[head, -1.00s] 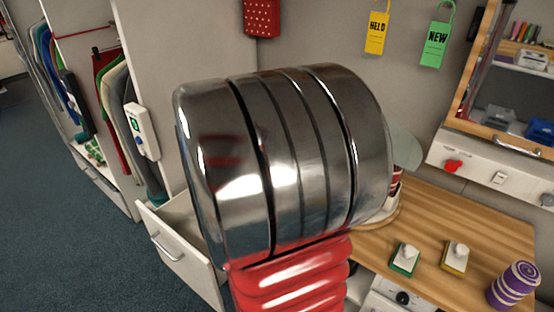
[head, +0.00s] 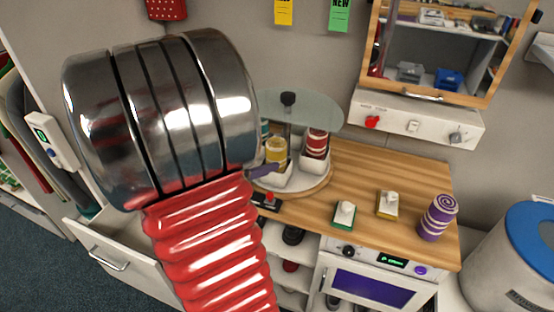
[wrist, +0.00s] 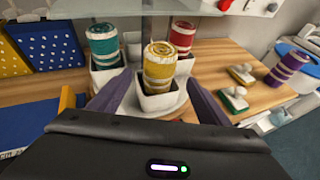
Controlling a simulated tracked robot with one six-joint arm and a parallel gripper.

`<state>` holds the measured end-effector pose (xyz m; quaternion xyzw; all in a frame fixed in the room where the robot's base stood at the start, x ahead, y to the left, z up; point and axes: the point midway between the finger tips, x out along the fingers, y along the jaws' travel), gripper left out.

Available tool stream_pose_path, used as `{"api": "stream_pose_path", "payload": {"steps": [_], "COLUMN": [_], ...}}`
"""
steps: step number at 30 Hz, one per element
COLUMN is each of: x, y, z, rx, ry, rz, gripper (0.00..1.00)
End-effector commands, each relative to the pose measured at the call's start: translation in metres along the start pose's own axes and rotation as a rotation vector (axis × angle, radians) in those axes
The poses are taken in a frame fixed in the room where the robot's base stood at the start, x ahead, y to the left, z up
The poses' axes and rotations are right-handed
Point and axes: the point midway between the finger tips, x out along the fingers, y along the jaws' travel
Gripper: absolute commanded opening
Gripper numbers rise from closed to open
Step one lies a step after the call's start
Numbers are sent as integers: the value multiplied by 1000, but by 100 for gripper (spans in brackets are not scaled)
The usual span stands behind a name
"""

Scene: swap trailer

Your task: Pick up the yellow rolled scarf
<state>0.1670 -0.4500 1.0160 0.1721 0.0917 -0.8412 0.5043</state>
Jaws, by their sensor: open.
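The yellow rolled scarf (wrist: 160,62) stands upright in a white square cup (wrist: 157,97) on a round turntable; it also shows in the head view (head: 276,151). My gripper (wrist: 158,84) is open, with its purple fingers on either side of the yellow scarf's cup. I cannot tell whether they touch it. In the head view my arm hides most of the gripper; a purple finger (head: 262,171) shows by the yellow scarf. A red rolled scarf (head: 316,145) and a teal rolled scarf (wrist: 104,44) stand in neighbouring cups.
A round glass plate (head: 310,110) hangs over the turntable. On the wooden counter (head: 375,165) stand a green-based block (head: 345,213), a yellow-based block (head: 388,204) and a purple rolled scarf (head: 438,217). An open drawer (head: 110,255) juts out at the left.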

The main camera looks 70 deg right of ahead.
Motion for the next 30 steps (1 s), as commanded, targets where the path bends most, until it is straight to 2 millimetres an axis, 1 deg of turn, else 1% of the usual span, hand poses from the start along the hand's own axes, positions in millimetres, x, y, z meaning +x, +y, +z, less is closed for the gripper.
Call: {"api": "stream_pose_path", "payload": {"steps": [3,7,10,20,23,26,30], "x": [16,29,34,35,38,47,66], "y": [-1,-1,-1,0,0,0,1], "z": [0,0,0,0,-1,-1,-2], "rx": [-1,0,-1,-1,-1,0,-1], "ry": [0,1,1,0,1,1,1], "rz": [-4,-3,-2,-1,-2,-3,-4], "gripper": [71,71,71,71,71,71,71]}}
